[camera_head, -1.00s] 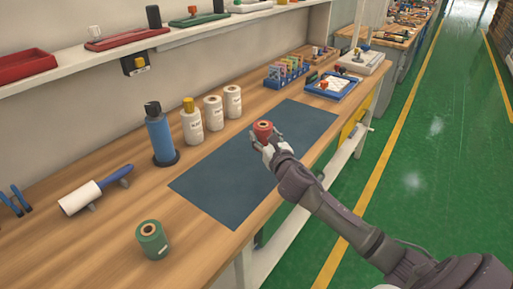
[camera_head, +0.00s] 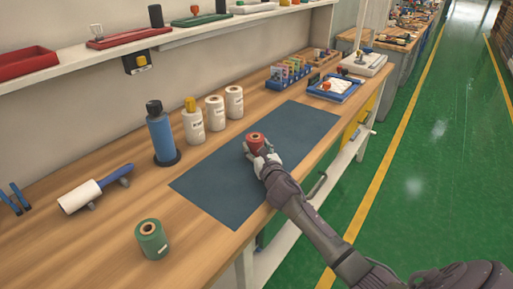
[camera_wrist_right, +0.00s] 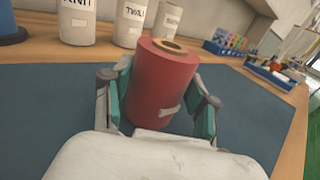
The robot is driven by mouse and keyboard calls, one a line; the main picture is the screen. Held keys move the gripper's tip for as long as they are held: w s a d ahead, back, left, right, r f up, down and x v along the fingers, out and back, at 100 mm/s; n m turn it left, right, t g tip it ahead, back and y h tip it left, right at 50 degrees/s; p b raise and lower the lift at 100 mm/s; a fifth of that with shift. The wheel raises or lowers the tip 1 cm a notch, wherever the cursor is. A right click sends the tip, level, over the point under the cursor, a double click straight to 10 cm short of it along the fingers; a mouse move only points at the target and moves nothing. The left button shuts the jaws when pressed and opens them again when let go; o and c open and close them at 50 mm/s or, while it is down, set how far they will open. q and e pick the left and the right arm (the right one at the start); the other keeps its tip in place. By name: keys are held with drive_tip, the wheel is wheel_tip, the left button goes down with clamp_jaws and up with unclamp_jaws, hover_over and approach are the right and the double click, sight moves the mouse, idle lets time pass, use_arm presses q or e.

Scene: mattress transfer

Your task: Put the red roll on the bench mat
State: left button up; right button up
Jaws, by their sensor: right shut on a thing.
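The red roll (camera_head: 256,139) is upright or nearly so, over the middle of the dark blue bench mat (camera_head: 225,185). My right gripper (camera_head: 262,152) is shut on it. In the right wrist view the red roll (camera_wrist_right: 162,85) stands between the two teal-padded fingers of the gripper (camera_wrist_right: 160,108), tilted slightly in the picture. The mat (camera_wrist_right: 50,100) shows behind and to both sides of it. The roll's base is partly hidden by the gripper, so I cannot tell whether it touches the mat. My left gripper is not in view.
A green roll (camera_head: 151,240) stands on the wooden bench at the front left. A blue bottle (camera_head: 161,137) and several white containers (camera_head: 214,113) stand behind the mat. A blue tray (camera_head: 335,88) lies beyond its far end. Most of the mat is bare.

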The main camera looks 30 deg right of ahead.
drive_tip(key=o, duration=1.3)
drive_tip(key=shift+o, duration=0.3)
drive_tip(key=s, duration=0.4)
drive_tip(key=s+a, duration=0.1)
drive_tip(key=s, duration=0.3)
drive_tip(key=s+a, duration=0.1)
drive_tip(key=s, duration=0.2)
drive_tip(key=shift+s+a+r, duration=0.1)
drive_tip(key=shift+s+a, duration=0.1)
drive_tip(key=shift+s, duration=0.2)
